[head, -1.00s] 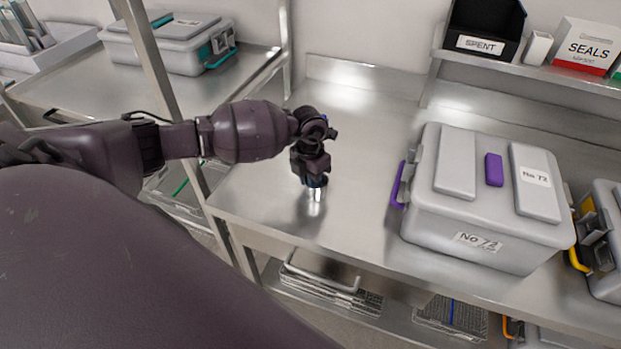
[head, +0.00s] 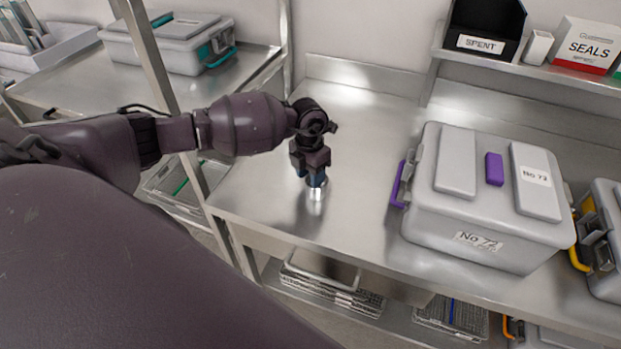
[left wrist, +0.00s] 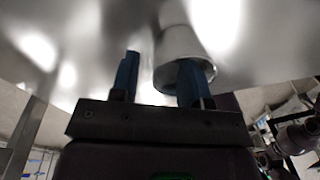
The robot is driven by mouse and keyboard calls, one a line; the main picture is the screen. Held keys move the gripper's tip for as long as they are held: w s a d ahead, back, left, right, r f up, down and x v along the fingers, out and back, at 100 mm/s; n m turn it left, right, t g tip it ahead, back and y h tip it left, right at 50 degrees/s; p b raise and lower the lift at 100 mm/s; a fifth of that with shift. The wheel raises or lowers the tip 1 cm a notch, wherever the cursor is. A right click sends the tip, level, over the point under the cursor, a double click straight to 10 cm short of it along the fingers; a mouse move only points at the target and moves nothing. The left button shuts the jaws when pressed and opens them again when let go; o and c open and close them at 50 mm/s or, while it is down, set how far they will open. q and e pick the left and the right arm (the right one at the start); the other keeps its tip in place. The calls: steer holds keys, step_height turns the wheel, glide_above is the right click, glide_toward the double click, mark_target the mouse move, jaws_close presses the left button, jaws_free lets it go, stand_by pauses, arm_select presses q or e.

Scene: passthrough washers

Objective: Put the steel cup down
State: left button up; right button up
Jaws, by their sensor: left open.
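The small shiny steel cup (head: 316,193) appears to stand on the steel worktop (head: 357,205), left of the large grey case. My left gripper (head: 309,176) is open just above it, its blue fingers pointing down. In the left wrist view the cup (left wrist: 185,48) shows its rim toward the camera. The right-hand finger there overlaps the rim, and the left-hand finger stands apart from the cup. I cannot tell whether the overlapping finger is inside the rim or in front of it. My right gripper is not in view.
A grey case (head: 478,205) labelled No 72 stands on the right of the worktop, its purple handle toward the cup. Wire baskets (head: 330,287) sit on the shelf below. A metal post (head: 160,75) rises at left. The worktop behind the cup is clear.

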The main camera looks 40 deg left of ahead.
arm_select(q)
step_height(320, 180, up, 10)
steer(key=b, duration=0.1)
steer(key=shift+w+a+r, duration=0.2)
steer(key=shift+w+a, duration=0.1)
steer(key=shift+a, duration=0.05)
stand_by(0.3)
